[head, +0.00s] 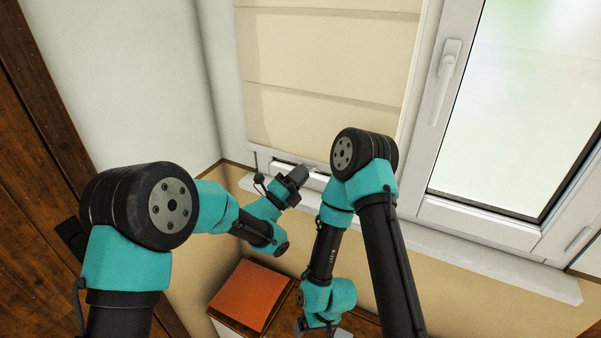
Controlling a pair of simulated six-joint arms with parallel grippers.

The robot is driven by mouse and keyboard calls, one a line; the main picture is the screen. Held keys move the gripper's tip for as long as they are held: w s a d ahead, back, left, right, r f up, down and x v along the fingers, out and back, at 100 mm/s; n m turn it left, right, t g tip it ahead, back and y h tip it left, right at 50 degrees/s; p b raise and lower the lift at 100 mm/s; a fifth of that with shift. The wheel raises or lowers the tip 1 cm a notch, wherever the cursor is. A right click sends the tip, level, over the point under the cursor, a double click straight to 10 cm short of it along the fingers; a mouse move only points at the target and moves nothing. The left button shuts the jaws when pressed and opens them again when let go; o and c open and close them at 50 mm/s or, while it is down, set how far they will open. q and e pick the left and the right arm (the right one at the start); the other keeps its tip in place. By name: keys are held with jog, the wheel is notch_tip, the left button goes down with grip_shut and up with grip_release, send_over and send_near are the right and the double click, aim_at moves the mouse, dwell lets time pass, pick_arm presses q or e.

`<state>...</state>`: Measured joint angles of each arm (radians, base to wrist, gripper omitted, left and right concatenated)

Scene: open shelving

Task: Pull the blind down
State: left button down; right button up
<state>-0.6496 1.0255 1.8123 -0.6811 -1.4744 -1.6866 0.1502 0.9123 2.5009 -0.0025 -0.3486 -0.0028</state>
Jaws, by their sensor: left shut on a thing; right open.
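The beige blind (325,75) hangs in horizontal folds over the left window in the head view. It covers most of that window, and its lower edge is just above the white frame bottom. My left gripper (299,174) is at this lower edge, shut on the blind; the exact contact is small and partly hidden by the gripper itself. My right gripper (327,331) is low, at the bottom edge of the picture, open and away from the blind. My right arm hides the blind's lower right corner.
A white windowsill (470,255) runs below the windows. The right window (515,100) is uncovered and has a white handle (446,75). An orange-brown flat object (251,294) lies on a low wooden surface beneath. Dark wood (40,200) stands at the left.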

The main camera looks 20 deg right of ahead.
pick_arm(q)
jog(key=c, duration=1.2)
grip_release()
jog(key=shift+c, duration=0.2)
jog(key=shift+a, duration=0.1)
jog(key=v, duration=1.7)
jog(key=shift+f, duration=0.15)
jog(key=x, duration=1.5)
jog(key=shift+w, duration=0.1)
